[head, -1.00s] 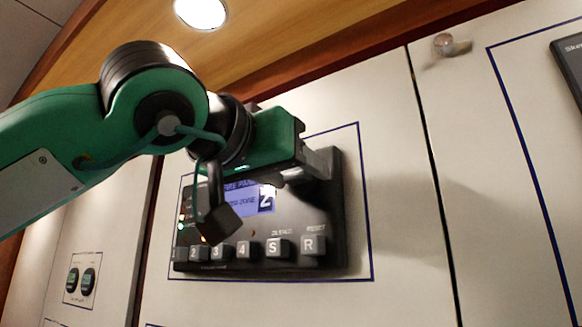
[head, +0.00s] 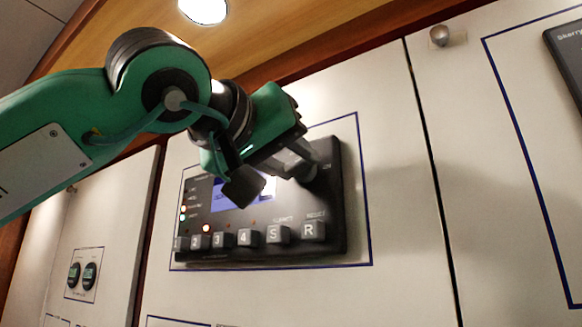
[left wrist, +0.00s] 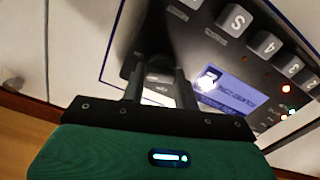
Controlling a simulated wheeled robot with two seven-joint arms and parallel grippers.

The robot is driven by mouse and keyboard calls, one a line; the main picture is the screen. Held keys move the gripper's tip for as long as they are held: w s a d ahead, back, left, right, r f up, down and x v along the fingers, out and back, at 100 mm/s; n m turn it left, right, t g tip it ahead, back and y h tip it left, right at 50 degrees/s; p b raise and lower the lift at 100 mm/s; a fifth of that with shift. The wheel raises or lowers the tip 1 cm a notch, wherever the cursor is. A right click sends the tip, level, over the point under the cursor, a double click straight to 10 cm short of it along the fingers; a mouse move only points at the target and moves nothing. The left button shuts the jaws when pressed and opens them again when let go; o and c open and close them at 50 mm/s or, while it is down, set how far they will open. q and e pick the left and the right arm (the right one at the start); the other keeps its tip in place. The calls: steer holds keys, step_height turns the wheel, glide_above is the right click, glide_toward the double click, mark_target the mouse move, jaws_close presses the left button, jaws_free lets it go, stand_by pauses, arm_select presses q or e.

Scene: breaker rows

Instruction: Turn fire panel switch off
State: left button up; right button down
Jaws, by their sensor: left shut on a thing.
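The fire panel (head: 325,205) is a dark box on the pale wall, with a lit blue screen (head: 228,196) and a row of grey buttons along its bottom. It also shows upside down in the left wrist view (left wrist: 228,52). My left gripper (head: 304,170) is at the panel's upper right corner. In the left wrist view its fingers (left wrist: 160,82) are shut on a dark switch knob (left wrist: 160,68). The fingers hide most of the knob, so its setting cannot be told. The letters "ON" show beside it. My right gripper is not in view.
Buttons marked S (head: 278,234) and R (head: 313,231) sit below the gripper. A round knob (head: 439,36) is on the wall at upper right, beside another dark panel (head: 570,60). The wall right of the panel is clear.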

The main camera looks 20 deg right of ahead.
arm_select(q)
steer(key=n+b, duration=0.1)
steer(key=n, duration=0.1)
steer(key=n+b, duration=0.1)
steer(key=shift+f+n, duration=0.2)
steer(key=shift+n, duration=0.2)
steer(key=n+b, duration=0.2)
steer(key=n, duration=0.2)
steer(key=shift+w+n, duration=0.1)
steer(key=shift+n, duration=0.2)
steer(key=n+b, duration=0.2)
steer(key=n, duration=0.3)
steer(key=shift+b, duration=0.3)
steer(key=shift+n, duration=0.7)
steer(key=o, duration=1)
steer(key=shift+a, duration=0.1)
steer(key=shift+c, duration=0.2)
steer(key=shift+a, duration=0.1)
